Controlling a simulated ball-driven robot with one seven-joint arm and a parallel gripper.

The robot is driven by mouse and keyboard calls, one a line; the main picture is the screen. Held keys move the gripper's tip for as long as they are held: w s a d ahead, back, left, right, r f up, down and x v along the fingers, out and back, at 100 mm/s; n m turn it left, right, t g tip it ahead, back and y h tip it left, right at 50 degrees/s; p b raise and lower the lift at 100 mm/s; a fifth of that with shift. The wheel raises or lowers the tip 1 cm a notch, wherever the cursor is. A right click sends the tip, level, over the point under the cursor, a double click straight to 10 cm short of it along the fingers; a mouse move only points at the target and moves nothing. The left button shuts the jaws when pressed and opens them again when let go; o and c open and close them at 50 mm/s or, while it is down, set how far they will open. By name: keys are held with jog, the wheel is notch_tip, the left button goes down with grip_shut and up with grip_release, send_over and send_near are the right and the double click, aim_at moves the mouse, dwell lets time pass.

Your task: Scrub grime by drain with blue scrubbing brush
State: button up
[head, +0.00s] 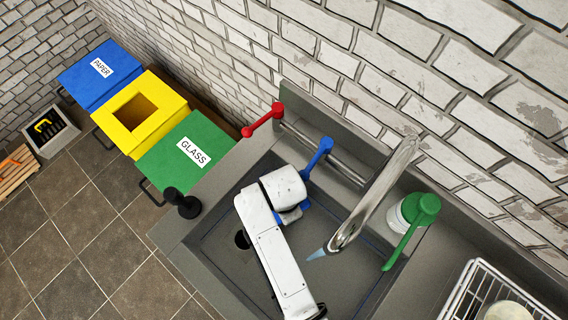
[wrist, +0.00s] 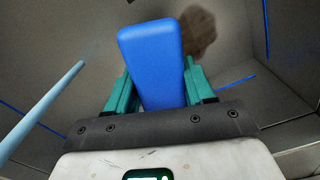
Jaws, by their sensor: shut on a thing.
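The blue scrubbing brush (wrist: 152,62) shows in the wrist view as a smooth blue block. My gripper (wrist: 157,72) is shut on it, with a teal finger on each side. A brown grime patch (wrist: 199,32) lies on the grey sink floor just beyond the brush, to its right; the brush partly hides that area, and I cannot tell whether they touch. In the head view, my white arm reaches down into the grey sink (head: 215,262) and hides the gripper's fingers and the grime. The dark round drain (head: 242,240) shows just left of my arm.
A chrome faucet (head: 375,195) hangs over the sink, with a pale blue stream (head: 316,254) at its mouth. A wire rack (head: 480,290) stands lower right. Bins (head: 185,158) stand left.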

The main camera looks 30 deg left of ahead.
jog(key=shift+r, duration=0.25)
jog(key=shift+r, duration=1.35)
jog(key=shift+w, duration=0.1)
